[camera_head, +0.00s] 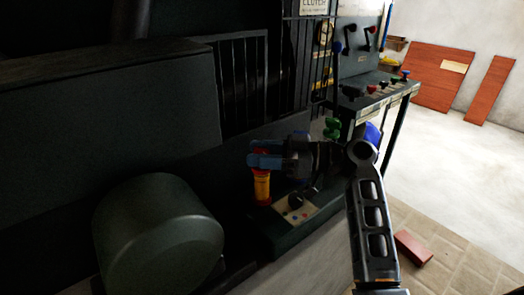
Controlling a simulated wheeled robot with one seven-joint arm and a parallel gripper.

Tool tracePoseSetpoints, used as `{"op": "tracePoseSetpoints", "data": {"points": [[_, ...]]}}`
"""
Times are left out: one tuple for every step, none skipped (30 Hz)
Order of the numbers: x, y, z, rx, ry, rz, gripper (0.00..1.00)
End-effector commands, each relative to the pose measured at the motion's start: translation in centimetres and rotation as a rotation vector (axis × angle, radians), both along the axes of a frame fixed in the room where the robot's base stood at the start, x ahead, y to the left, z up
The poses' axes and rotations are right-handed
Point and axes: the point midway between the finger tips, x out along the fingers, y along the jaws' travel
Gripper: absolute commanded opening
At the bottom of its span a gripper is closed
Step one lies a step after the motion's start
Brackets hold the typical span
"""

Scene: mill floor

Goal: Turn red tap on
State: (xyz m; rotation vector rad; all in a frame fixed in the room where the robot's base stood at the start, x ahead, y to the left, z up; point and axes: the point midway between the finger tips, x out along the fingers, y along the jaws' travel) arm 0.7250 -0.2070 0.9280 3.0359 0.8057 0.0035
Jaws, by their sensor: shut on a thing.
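My gripper (264,160) reaches in from the right, low in front of the dark machine, with its bluish fingers pointing left. It is shut on the red tap (255,145), of which only small red parts show around the fingers. The fingers and the gripper body hide most of the tap, so its angle cannot be told. An orange and yellow cylinder (262,188) stands upright just below the fingers.
A rounded dark green housing (158,232) stands at the lower left. A small panel with a black knob (295,201) lies below my gripper. Green (332,127) and blue (372,133) parts are close behind my arm. A red brick (412,248) lies on the floor; open floor is at right.

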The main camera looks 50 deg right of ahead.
Motion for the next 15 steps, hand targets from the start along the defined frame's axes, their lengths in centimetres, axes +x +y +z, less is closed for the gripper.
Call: {"op": "tracePoseSetpoints", "data": {"points": [[-0.02, 0.01, -0.28, 0.0, 0.007, 0.003, 0.14], [-0.02, 0.01, -0.29, 0.0, 0.007, 0.003, 0.14], [-0.01, 0.02, -0.31, 0.0, 0.007, 0.004, 0.14], [-0.01, 0.02, -0.32, -0.001, 0.008, 0.003, 0.14], [-0.01, 0.03, -0.33, -0.001, 0.008, 0.003, 0.14], [-0.01, 0.03, -0.33, -0.001, 0.008, 0.003, 0.14], [-0.01, 0.03, -0.34, -0.001, 0.008, 0.003, 0.14], [-0.01, 0.03, -0.34, -0.001, 0.008, 0.003, 0.14], [-0.01, 0.03, -0.35, -0.001, 0.008, 0.003, 0.14], [0.0, 0.04, -0.35, -0.001, 0.008, 0.003, 0.14], [0.0, 0.04, -0.35, 0.0, 0.008, 0.003, 0.47], [0.0, 0.04, -0.34, 0.0, 0.008, 0.003, 0.51], [0.0, 0.04, -0.32, 0.0, 0.007, 0.003, 0.54], [0.01, 0.03, -0.3, 0.0, 0.007, 0.003, 0.57], [0.01, 0.03, -0.27, 0.0, 0.006, 0.003, 0.61]]}}
